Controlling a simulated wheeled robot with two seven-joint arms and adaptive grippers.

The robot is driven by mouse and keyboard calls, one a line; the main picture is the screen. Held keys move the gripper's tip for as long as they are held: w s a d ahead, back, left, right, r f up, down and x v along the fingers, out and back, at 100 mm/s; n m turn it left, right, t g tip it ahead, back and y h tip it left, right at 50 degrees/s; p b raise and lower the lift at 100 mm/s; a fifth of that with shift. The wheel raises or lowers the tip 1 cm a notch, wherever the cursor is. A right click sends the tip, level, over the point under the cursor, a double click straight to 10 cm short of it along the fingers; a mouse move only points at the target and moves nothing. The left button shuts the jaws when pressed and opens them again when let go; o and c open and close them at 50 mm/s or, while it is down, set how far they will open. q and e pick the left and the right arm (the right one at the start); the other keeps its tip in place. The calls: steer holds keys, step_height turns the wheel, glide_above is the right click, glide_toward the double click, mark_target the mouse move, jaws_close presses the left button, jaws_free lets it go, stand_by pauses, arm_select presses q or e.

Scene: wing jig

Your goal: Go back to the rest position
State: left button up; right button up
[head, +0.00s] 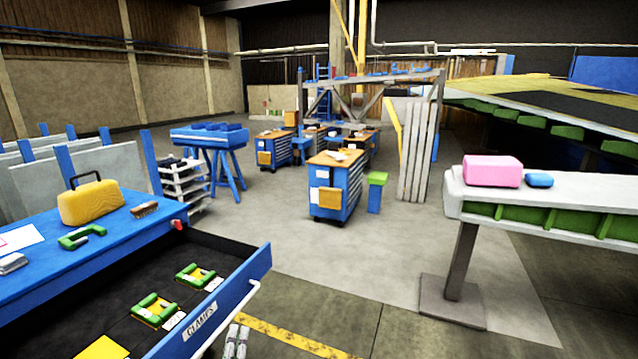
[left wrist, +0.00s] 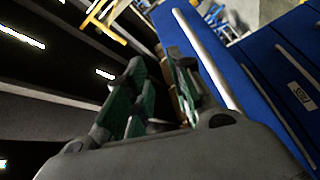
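My left gripper (head: 238,331) shows at the bottom edge of the head view, just right of the open drawer's front. In the left wrist view its two green-padded fingers (left wrist: 158,68) stand apart with nothing visible between them. The gripper is open and empty, close to a blue cabinet front with metal handles (left wrist: 205,60). My right gripper is in neither view.
The open drawer (head: 255,265), labelled CLAMPS, holds green clamps (head: 155,308) and juts out from the blue bench (head: 40,275). A yellow case (head: 90,203) and another green clamp (head: 82,237) sit on the bench. A pink block (head: 492,171) rests on the pale beam at right.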

arm_select(q)
steer(key=s+d+f+m+g+h, duration=0.3)
steer(key=s+d+m+g+h, duration=0.45)
steer(key=m, duration=0.45)
steer(key=s+a+f+m+g+y, duration=0.1)
steer(key=s+a+m+g+y, duration=0.25)
steer(key=s, duration=0.55)
steer(key=s+a+f+m+g+y, duration=0.15)
steer(key=s+a+g, duration=0.25)
steer(key=s, duration=0.5)
step_height(320, 180, down, 34)
steer(key=s+r+g, duration=0.1)
steer(key=s, duration=0.1)
steer(key=s+a+f, duration=0.2)
steer(key=s+f, duration=0.8)
steer(key=s, duration=0.1)
steer(key=s+a+f+g, duration=0.1)
steer(key=s+a+f, duration=0.1)
steer(key=s+f, duration=0.7)
steer(key=shift+s+a+f+g, duration=0.2)
steer(key=shift+s+f+g, duration=0.15)
steer(key=shift+s, duration=0.85)
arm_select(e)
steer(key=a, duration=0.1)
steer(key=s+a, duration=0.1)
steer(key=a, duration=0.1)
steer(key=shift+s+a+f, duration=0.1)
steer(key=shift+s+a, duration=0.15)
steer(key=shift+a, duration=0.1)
